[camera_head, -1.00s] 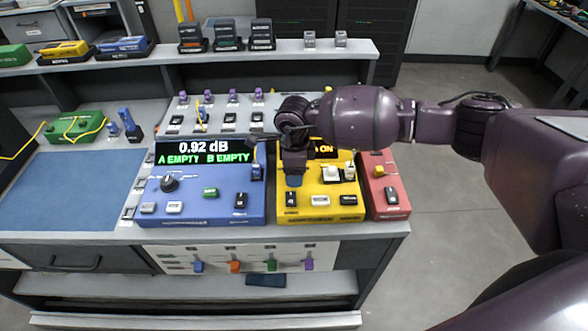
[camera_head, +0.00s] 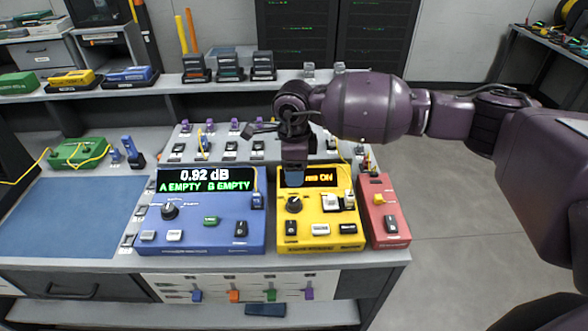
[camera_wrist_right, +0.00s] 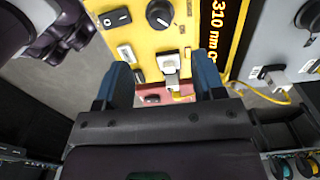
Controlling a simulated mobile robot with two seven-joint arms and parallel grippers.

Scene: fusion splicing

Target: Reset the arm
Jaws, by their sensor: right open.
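My right arm comes in from the right of the head view, and its gripper (camera_head: 294,178) hangs above the back part of the yellow unit (camera_head: 318,238). In the right wrist view its two blue fingers stand apart, with nothing held between them (camera_wrist_right: 163,78). The yellow unit, with its black knob (camera_wrist_right: 160,13) and a white connector (camera_wrist_right: 170,64), lies beyond the fingers. The gripper partly covers the yellow unit's lit display (camera_head: 322,177) in the head view. My left gripper is not in view.
A blue meter (camera_head: 190,236) reading 0.92 dB, with A and B empty, stands left of the yellow unit. A red unit (camera_head: 378,212) stands at its right. A blue mat (camera_head: 70,220) lies clear on the left. Small purple-topped holders (camera_head: 235,125) stand behind.

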